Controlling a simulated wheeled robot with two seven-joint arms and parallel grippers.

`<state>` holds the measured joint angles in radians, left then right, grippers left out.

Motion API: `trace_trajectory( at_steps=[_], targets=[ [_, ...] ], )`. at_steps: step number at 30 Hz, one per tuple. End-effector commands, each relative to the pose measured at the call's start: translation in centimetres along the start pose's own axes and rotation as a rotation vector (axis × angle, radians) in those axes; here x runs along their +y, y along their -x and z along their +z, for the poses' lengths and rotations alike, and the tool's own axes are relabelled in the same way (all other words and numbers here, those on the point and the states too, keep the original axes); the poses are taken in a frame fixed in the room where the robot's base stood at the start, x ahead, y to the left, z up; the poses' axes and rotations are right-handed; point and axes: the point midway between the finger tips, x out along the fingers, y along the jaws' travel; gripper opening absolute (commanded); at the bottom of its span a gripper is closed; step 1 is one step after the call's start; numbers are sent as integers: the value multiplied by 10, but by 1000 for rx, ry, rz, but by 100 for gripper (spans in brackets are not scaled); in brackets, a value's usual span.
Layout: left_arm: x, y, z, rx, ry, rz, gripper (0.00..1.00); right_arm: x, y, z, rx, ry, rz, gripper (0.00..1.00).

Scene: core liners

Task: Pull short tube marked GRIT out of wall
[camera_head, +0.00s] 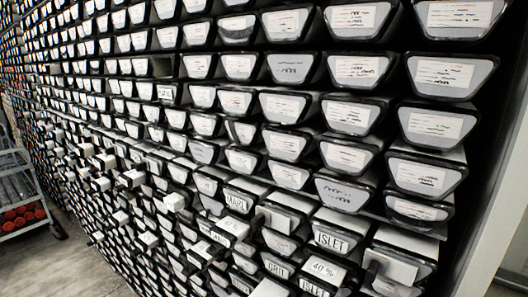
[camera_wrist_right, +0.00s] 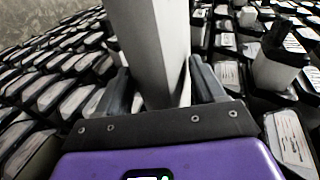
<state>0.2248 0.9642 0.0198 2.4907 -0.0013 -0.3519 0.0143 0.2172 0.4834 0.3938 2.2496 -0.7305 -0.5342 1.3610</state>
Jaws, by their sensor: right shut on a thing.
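A wall of dark-framed tube ends with pale labels fills the head view. My left gripper is in neither view.
Several tubes stick out of the wall, such as one (camera_head: 279,218) right of the middle. Another protruding tube (camera_wrist_right: 275,68) stands right of my gripper in the wrist view. A rack (camera_head: 22,190) stands at the left, beside clear floor (camera_head: 60,265).

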Motion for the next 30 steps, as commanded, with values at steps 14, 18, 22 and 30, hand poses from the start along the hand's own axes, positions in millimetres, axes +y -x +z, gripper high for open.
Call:
trace_trajectory(
  at_steps=[14,18,22,30],
  targets=[
    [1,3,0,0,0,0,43,-7,0,-1,2,15,-14,0],
    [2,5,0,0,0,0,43,-8,0,-1,2,17,-15,0],
    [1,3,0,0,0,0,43,-8,0,1,2,19,-16,0],
    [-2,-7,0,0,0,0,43,-8,2,21,-3,21,-16,0]
  ],
)
